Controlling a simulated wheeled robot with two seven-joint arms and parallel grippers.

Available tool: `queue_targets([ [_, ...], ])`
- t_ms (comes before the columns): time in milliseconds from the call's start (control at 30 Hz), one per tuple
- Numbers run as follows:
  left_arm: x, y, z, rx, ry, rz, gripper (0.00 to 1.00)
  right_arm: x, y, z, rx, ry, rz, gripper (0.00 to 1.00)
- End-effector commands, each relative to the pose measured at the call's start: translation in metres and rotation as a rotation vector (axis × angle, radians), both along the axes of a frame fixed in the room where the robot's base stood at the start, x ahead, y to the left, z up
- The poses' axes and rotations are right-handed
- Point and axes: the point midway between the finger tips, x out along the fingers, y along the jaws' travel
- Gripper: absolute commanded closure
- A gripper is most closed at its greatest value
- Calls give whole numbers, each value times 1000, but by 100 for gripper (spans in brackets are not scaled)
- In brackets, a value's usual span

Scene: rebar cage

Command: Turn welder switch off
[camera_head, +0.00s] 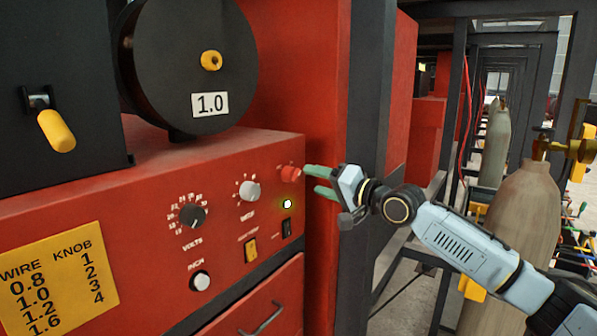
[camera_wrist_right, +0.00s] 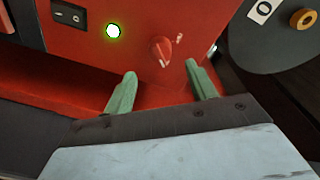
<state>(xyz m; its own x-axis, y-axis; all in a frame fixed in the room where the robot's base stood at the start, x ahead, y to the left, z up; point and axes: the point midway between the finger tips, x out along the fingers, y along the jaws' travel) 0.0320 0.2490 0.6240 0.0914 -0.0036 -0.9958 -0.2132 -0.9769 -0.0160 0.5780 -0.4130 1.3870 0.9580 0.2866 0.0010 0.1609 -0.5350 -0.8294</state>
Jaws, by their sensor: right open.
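The red welder (camera_head: 160,215) fills the left of the head view. A red rotary switch (camera_head: 290,173) sits at the upper right of its front panel. It also shows in the right wrist view (camera_wrist_right: 160,51), just beyond the fingertips. A round lamp (camera_head: 287,204) below it is lit, and it glows in the wrist view (camera_wrist_right: 113,31). My right gripper (camera_head: 312,180) is open with green fingers pointing at the red switch. In the wrist view the fingers (camera_wrist_right: 160,70) straddle the line to the switch with nothing held between them. I cannot tell whether they touch it. My left gripper is not in view.
A black rocker switch (camera_head: 287,228), yellow switch (camera_head: 251,249) and dials (camera_head: 193,215) share the panel. A black spool (camera_head: 185,65) stands on top. A dark post (camera_head: 368,90) rises behind my right gripper. Gas cylinders (camera_head: 525,220) stand at right.

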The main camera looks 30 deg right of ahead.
Motion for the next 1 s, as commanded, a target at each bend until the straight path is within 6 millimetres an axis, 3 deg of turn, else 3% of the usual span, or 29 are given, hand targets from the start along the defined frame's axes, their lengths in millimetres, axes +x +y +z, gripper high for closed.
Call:
queue_targets([
  [400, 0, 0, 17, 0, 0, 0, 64, 55, 17, 2, 0, -1, 2, 43],
  [800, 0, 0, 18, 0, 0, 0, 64, 62, 20, 0, -2, 0, 2, 43],
  [1000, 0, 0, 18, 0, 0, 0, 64, 62, 20, 0, -2, 0, 2, 67],
])
